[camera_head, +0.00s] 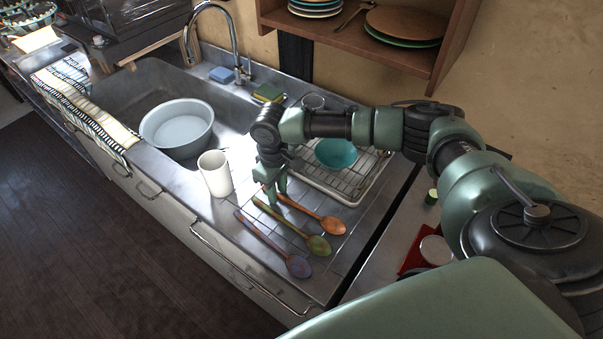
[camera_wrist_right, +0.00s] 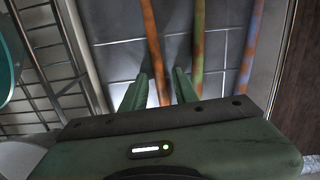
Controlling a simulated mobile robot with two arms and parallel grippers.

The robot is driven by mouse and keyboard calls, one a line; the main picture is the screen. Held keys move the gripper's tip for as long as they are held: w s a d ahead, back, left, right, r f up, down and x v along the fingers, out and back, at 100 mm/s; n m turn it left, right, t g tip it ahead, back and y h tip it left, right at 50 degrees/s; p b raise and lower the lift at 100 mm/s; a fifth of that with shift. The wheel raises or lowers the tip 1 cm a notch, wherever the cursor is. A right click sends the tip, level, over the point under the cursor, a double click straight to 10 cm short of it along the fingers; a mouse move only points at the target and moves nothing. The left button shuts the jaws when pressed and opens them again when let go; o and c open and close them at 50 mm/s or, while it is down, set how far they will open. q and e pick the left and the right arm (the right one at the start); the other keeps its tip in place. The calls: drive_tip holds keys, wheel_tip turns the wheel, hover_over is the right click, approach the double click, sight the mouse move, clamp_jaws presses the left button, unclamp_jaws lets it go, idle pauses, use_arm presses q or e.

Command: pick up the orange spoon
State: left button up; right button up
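The orange spoon (camera_head: 332,225) lies on the tiled counter beside the dish rack, its bowl towards the right and its handle running up-left to my right gripper (camera_head: 272,187). In the right wrist view its handle (camera_wrist_right: 152,35) runs down between the two green fingers (camera_wrist_right: 160,92). The fingers are apart, one on each side of the handle, with gaps showing; I cannot tell how far above the counter they are. The far handle end is hidden by the gripper in the head view. My left gripper is not in view.
A green spoon (camera_head: 318,245) and a purple-blue spoon (camera_head: 298,266) lie close alongside. A white cup (camera_head: 215,173) stands to the left. A dish rack (camera_head: 352,190) with a teal bowl (camera_head: 336,153) is behind. A sink holds a pale basin (camera_head: 177,128).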

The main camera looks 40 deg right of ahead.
clamp_jaws()
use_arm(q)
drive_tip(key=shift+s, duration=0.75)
